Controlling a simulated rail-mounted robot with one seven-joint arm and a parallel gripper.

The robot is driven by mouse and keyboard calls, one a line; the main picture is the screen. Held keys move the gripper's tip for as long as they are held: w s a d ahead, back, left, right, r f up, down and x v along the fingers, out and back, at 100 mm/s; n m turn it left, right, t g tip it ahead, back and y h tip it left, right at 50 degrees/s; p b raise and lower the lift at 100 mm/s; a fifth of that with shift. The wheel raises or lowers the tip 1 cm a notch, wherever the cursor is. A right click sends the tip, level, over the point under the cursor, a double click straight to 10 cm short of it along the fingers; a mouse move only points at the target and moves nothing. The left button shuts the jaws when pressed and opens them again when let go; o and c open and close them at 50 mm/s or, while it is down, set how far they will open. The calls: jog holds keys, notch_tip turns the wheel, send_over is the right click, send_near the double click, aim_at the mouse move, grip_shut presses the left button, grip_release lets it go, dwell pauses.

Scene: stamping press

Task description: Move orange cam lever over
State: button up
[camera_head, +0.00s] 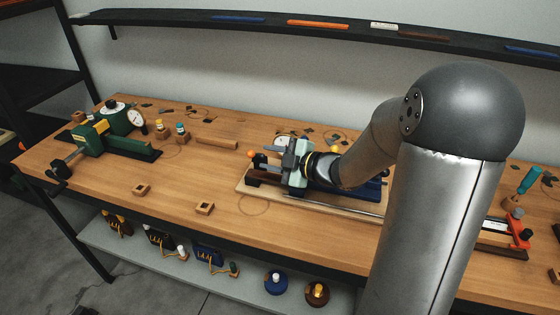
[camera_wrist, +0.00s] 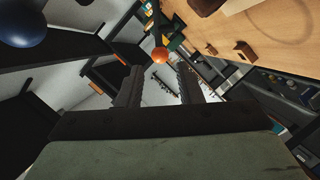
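The orange cam lever's round knob (camera_head: 251,154) shows at the left end of a fixture on a light wooden base (camera_head: 248,187). My gripper (camera_head: 276,156) is at this fixture, reaching toward the knob from the right; its body hides part of the fixture. In the wrist view the orange knob (camera_wrist: 160,56) is centred just beyond the gap between my two dark fingers (camera_wrist: 159,72). The fingers are apart, with nothing seen between them. I cannot tell whether either touches the knob. A dark arm extends from the knob.
A green gauge fixture (camera_head: 95,135) stands at the bench's left. Small wooden blocks (camera_head: 204,208) sit near the front edge. A dark blue ball (camera_wrist: 22,22) is close in the wrist view. A red-ended fixture (camera_head: 517,230) is at right. The bench's left front is mostly clear.

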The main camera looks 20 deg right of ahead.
aim_at(254, 154)
jog(key=b+x, duration=0.1)
jog(key=x, duration=0.4)
jog(key=c, duration=0.5)
jog(key=f+n, duration=0.1)
jog(key=s+a+f+n+t, duration=0.1)
jog(key=f+n, duration=0.1)
jog(key=shift+s, duration=0.25)
jog(key=shift+s+f+n+t, duration=0.25)
jog(key=shift+f+n+t, duration=0.45)
jog(key=shift+f+n, duration=0.3)
jog(key=o, duration=0.8)
jog(key=shift+r, duration=0.15)
